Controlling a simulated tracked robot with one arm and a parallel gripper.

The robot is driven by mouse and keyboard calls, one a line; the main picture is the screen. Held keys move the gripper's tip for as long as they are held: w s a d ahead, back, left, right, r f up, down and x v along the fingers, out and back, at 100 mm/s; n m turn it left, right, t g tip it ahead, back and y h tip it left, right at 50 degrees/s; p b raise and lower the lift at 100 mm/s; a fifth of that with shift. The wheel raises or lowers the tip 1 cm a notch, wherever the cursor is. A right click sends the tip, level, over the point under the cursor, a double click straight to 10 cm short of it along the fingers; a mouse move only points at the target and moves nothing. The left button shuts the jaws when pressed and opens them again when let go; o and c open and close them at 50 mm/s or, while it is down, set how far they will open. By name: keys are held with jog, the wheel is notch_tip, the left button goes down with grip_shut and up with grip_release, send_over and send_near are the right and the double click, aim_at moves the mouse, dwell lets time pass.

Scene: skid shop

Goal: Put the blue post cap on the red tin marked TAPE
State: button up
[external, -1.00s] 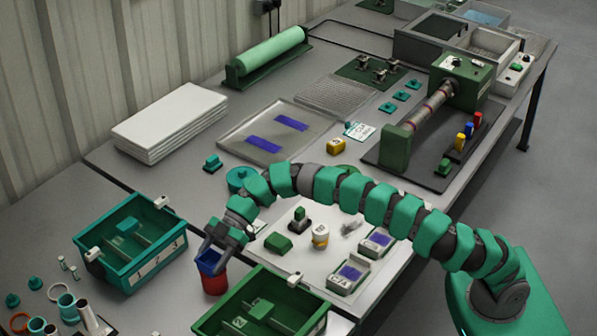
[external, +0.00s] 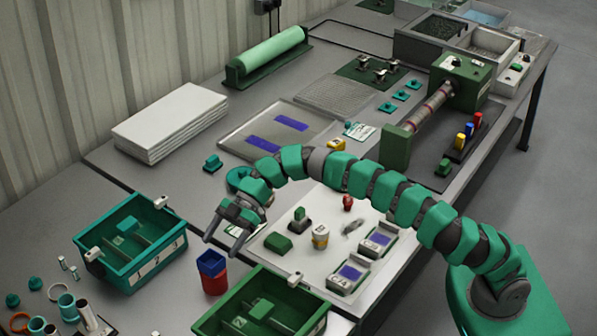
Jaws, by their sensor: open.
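The blue post cap (external: 211,263) sits on top of the red tin (external: 215,284), near the table's front side between the two green trays. It looks level, but its exact seating is hard to tell at this size. No marking on the tin can be read from here. My gripper (external: 222,249) is open and empty.
A teal tray (external: 135,277) with dividers stands left of the tin, and a green divided tray (external: 215,322) stands close on its right front. A white board (external: 290,262) with small parts lies to the right. Rings and tubes lie at the lower left.

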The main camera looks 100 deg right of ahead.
jog(key=v, duration=0.6)
jog(key=shift+p, duration=0.3)
jog(key=shift+r, duration=0.15)
jog(key=s+a+r+m+h, duration=0.1)
jog(key=s+a+r+m, duration=0.1)
jog(key=a+r, duration=0.85)
jog(key=s+a+r+m+h, duration=0.1)
jog(key=a+r, duration=0.6)
jog(key=r, duration=0.7)
jog(key=s+a+r+m+t+h, duration=0.3)
jog(key=s+r, duration=0.8)
jog(key=s+a+r+m+t+h, duration=0.3)
jog(key=s+a+r, duration=0.1)
jog(key=s+r, duration=0.7)
jog(key=shift+s+a+t+h, duration=0.2)
jog(key=shift+a+t+h, duration=0.1)
jog(key=shift+t, duration=0.1)
jog(key=shift+r, duration=0.15)
